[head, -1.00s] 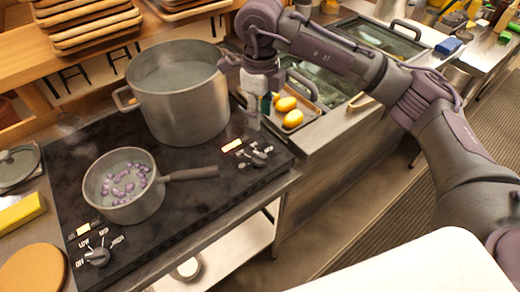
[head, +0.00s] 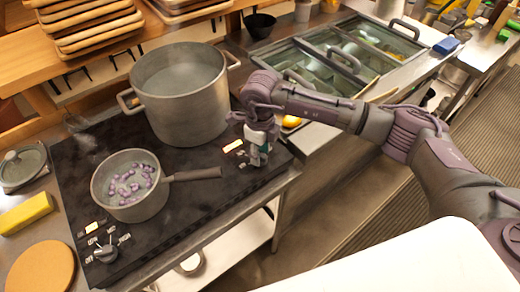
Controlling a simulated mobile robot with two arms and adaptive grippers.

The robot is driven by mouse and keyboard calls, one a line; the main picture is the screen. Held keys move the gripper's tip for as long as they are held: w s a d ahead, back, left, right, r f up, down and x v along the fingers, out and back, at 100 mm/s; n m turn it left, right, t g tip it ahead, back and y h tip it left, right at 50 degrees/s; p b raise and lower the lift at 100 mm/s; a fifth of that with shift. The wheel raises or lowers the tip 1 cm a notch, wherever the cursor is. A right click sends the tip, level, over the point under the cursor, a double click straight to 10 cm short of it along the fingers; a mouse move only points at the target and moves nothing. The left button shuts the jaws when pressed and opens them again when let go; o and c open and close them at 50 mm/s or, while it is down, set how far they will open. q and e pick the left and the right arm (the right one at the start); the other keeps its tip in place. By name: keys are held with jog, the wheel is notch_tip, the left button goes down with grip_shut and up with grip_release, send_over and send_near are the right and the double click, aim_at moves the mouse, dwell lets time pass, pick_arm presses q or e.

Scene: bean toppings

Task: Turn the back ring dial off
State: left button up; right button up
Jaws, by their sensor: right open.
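The back ring's dial is at the right end of the black cooktop (head: 205,160), beside a lit pale yellow indicator (head: 233,146). My right gripper (head: 257,160) is open and points down right over this dial. The gripper hides most of the dial, so its setting and any contact cannot be told. A large steel pot (head: 185,105) with clear liquid stands at the back of the cooktop. A small saucepan (head: 135,205) with purple beans stands at the front left. The front dial (head: 105,253) and its lit indicator (head: 92,227) are at the lower left. My left gripper is not in view.
The saucepan handle (head: 195,174) reaches toward the right dial area. Glass-lidded bins (head: 330,60) lie behind my right arm. A yellow block (head: 27,213), a round brown board (head: 40,268) and a pot lid (head: 22,166) are at the left.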

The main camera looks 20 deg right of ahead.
grip_shut()
jog(key=shift+f+n+b, duration=0.15)
jog(key=shift+n+b, duration=0.45)
jog(key=shift+b, duration=0.4)
jog(key=n+b, duration=0.5)
jog(key=b, duration=0.2)
jog(key=shift+r+n+b, duration=0.2)
jog(key=shift+n+b, duration=1.1)
jog(key=shift+n, duration=0.2)
